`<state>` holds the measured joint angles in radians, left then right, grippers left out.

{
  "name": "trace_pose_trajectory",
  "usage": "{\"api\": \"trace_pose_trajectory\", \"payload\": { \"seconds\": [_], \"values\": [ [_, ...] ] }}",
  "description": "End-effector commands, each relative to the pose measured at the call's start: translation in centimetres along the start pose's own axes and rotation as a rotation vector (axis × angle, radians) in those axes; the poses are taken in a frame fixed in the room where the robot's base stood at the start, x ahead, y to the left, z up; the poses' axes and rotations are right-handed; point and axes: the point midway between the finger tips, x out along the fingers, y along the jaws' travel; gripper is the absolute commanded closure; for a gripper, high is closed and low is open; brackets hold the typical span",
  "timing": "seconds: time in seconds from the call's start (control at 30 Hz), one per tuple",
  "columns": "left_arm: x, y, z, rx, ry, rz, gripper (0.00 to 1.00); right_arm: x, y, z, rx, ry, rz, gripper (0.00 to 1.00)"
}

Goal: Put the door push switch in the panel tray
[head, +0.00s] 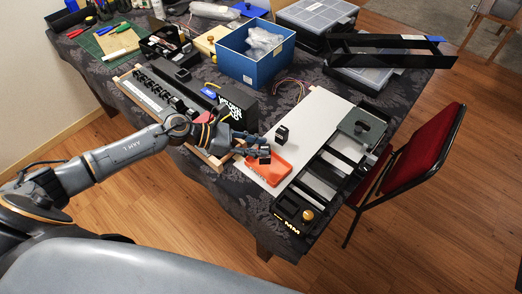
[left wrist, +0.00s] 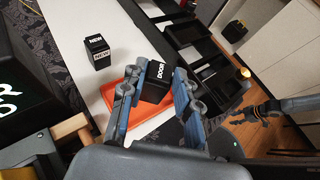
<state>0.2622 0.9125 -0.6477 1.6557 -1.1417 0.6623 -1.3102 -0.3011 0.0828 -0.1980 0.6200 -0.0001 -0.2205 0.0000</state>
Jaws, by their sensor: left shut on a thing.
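My left gripper (head: 258,152) is shut on a black block-shaped switch (left wrist: 155,82) whose top reads DOOR. It also shows as a small dark block (head: 265,156) in the head view. The gripper is over the orange tray (head: 262,172), whose rim also shows in the left wrist view (left wrist: 108,96). I cannot tell whether the switch touches the tray floor. What seems to be my right gripper (left wrist: 250,115) is small and dark at the right of the left wrist view; its jaws are unclear.
Another black switch (head: 282,134) stands on the white panel (head: 312,112) beyond the tray. Black framed modules (head: 338,165) lie right of the panel. A black box with white lettering (head: 232,103) and a blue bin (head: 252,67) stand behind. A red chair (head: 420,150) is at the right.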

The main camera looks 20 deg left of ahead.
Motion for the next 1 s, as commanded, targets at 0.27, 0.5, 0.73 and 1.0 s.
{"api": "trace_pose_trajectory", "payload": {
  "seconds": [0.27, 0.5, 0.73, 1.0],
  "values": [
    [2.3, 0.8, -1.2, 0.000, -0.001, -0.001, 1.00, -0.4, 0.0, 0.0, 0.000, 0.000, 0.000, 0.60],
    [3.2, 0.8, -3.7, -0.001, 0.000, 0.000, 1.00, -1.1, -0.1, -0.1, 0.000, 0.000, -0.001, 0.60],
    [3.3, 0.8, -3.9, 0.002, 0.000, 0.000, 1.00, -1.1, -0.3, -0.2, 0.000, 0.001, -0.004, 0.60],
    [3.4, 0.8, -4.1, 0.001, 0.000, 0.000, 0.50, -0.7, -0.6, -0.2, -0.001, 0.002, -0.007, 0.60]
  ]
}}
